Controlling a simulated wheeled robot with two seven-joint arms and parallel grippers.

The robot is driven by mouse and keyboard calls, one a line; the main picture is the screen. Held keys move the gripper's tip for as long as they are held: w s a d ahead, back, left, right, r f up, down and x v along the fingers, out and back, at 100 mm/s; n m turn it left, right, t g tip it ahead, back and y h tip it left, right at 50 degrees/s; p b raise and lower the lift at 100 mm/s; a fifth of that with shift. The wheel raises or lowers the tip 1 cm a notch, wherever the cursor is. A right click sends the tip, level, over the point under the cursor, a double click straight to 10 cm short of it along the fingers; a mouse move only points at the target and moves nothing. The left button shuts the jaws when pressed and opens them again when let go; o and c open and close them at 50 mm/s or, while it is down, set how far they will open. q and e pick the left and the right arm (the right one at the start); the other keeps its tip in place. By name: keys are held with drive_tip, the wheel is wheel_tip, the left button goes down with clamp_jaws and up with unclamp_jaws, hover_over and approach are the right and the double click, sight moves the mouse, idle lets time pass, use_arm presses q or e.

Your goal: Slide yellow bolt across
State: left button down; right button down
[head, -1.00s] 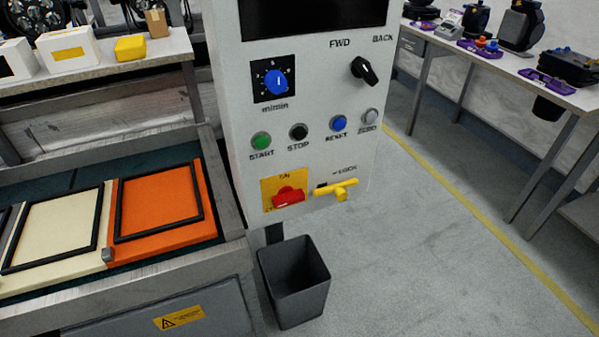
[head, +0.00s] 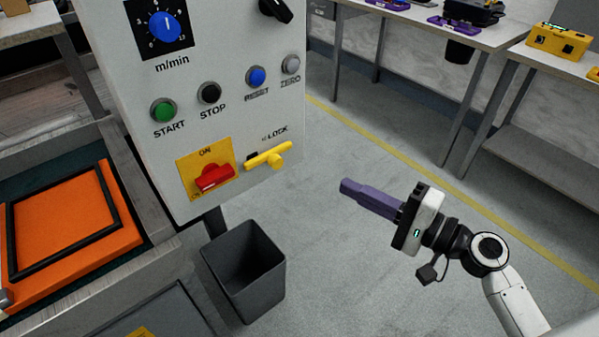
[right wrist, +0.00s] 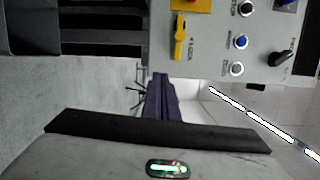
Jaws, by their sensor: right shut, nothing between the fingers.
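The yellow bolt (head: 268,156) sits under the LOCK label at the lower right of the white control panel (head: 215,60). It lies nearly level, its right end a little higher, with a knob on its front. It also shows in the right wrist view (right wrist: 180,40), at the top. My right gripper (head: 345,187) is to the right of the bolt, apart from it, with its purple fingers shut, empty and pointing left toward the panel. The fingers also show in the right wrist view (right wrist: 160,80). My left gripper is not in view.
A red switch on a yellow plate (head: 190,165) is just left of the bolt. Green, black, blue and grey buttons are above. A dark bin (head: 245,275) stands below the panel. An orange board (head: 60,240) is at left. Floor between panel and right-hand tables is clear.

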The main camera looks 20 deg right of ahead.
sight(260, 164)
drive_tip(key=shift+m+y, duration=0.3)
drive_tip(key=w+a+r+p, duration=0.1)
drive_tip(key=w+a, duration=0.1)
drive_tip(key=w+a+r+p, duration=0.1)
drive_tip(key=w+a, duration=0.2)
drive_tip(key=w+a+r+p, duration=0.1)
drive_tip(key=w+a, duration=0.1)
drive_tip(key=a, duration=0.1)
drive_tip(key=shift+w+r+p, duration=0.15)
drive_tip(key=shift+w+p, duration=0.05)
drive_tip(key=shift+p, duration=0.15)
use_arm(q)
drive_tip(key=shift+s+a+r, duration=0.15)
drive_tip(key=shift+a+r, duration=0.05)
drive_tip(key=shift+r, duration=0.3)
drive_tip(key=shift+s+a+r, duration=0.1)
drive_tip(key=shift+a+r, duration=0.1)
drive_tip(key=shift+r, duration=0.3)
use_arm(e)
drive_tip(key=shift+s+a, duration=0.1)
drive_tip(key=shift+a, duration=0.3)
